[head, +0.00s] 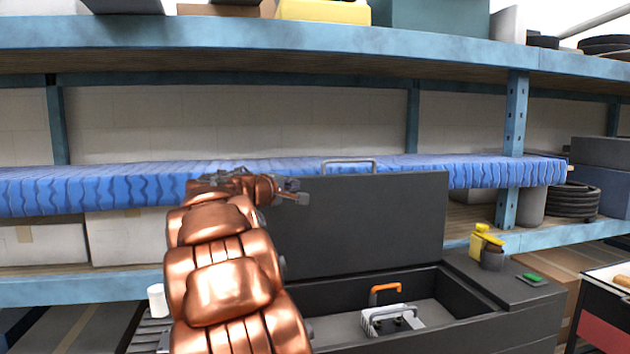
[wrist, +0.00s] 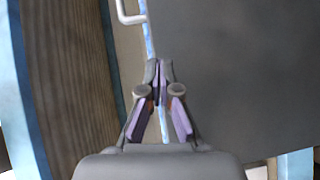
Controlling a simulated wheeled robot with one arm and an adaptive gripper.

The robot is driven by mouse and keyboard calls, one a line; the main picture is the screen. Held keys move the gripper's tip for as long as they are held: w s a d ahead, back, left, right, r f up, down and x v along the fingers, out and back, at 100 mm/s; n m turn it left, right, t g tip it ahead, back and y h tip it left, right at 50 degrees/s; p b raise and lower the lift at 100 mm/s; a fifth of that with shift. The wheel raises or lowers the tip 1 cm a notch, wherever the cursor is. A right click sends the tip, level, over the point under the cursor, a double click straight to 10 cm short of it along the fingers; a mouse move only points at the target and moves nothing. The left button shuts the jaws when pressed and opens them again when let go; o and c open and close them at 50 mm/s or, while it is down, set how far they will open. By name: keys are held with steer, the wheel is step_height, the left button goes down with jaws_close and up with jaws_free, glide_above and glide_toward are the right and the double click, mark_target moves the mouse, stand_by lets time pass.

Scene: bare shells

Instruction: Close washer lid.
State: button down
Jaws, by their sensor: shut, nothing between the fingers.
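The washer lid (head: 365,222) is a dark grey panel standing open, roughly upright, at the back of the dark washer box (head: 520,325). A metal bar handle (head: 350,162) sits on its top edge. My gripper (head: 303,192) is shut and empty, in front of the lid's upper left part in the head view. In the wrist view, the lid (wrist: 240,70) fills the right side, and my closed fingertips (wrist: 157,68) lie by its left edge. The handle (wrist: 130,14) shows at the top. I cannot tell whether my fingers touch the lid. My arm hides the box's left part.
A grey item (head: 392,320) and an orange handle (head: 385,288) show inside the open box. Yellow bottles (head: 480,240) and a green item (head: 532,278) stand on its right ledge. Behind the lid is a shelf with a blue corrugated cover (head: 90,185).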

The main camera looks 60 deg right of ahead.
steer(key=shift+n+h, duration=0.3)
steer(key=shift+h, duration=0.5)
steer(key=shift+w+d+r+p, duration=0.1)
steer(key=shift+d+r+p, duration=0.4)
steer(key=shift+d, duration=1.75)
steer(key=shift+w+d+r+p, duration=0.1)
steer(key=shift+d+r+p, duration=0.35)
steer(key=shift+d, duration=1.75)
steer(key=shift+w+d+r+p, duration=0.1)
steer(key=shift+d+r+p, duration=0.35)
steer(key=shift+d, duration=1.8)
steer(key=shift+s+b, duration=0.1)
steer(key=shift+b, duration=0.2)
